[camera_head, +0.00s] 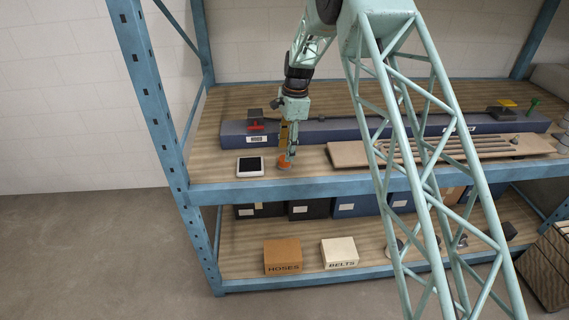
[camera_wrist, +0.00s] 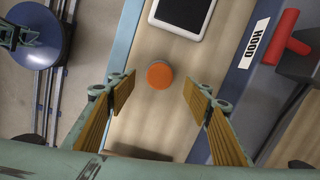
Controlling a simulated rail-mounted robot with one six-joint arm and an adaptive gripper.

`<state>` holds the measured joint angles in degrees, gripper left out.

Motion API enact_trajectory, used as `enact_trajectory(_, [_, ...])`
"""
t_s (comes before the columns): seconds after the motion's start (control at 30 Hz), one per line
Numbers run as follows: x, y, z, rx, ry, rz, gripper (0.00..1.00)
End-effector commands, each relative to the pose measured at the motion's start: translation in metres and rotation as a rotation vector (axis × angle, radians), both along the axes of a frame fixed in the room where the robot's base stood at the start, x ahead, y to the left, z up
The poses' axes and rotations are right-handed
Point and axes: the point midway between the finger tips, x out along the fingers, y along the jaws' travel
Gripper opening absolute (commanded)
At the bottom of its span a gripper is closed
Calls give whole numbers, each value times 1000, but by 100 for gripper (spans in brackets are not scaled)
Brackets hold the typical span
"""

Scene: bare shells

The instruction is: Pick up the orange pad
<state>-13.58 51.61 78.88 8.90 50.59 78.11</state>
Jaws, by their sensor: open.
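The orange pad (camera_wrist: 159,75) is a small round disc on the wooden shelf, seen from above in the wrist view. It also shows at the tip of my gripper in the head view (camera_head: 284,163), partly hidden by the fingers. My gripper (camera_wrist: 159,82) is open, its two tan-padded fingers pointing down toward the shelf. In the wrist view the pad appears in the gap between the fingertips, slightly nearer the left one. No contact shows, and I cannot tell the exact height of the fingertips over the shelf.
A white-framed tablet (camera_head: 250,166) lies left of the pad. Behind is a long blue box (camera_head: 325,130) with a red handle (camera_head: 256,127) near its left end. A slatted wooden board (camera_head: 345,155) lies to the right. The blue shelf edge (camera_head: 235,191) runs along the front.

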Motion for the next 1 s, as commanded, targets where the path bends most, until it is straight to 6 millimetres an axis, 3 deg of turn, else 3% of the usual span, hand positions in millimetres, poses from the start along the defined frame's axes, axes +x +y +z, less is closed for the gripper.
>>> enact_trajectory(0.47, [0, 1, -5, 0, 1, 0, 46])
enact_trajectory(1.0, [-3, 7, -50, 0, 0, 0, 46])
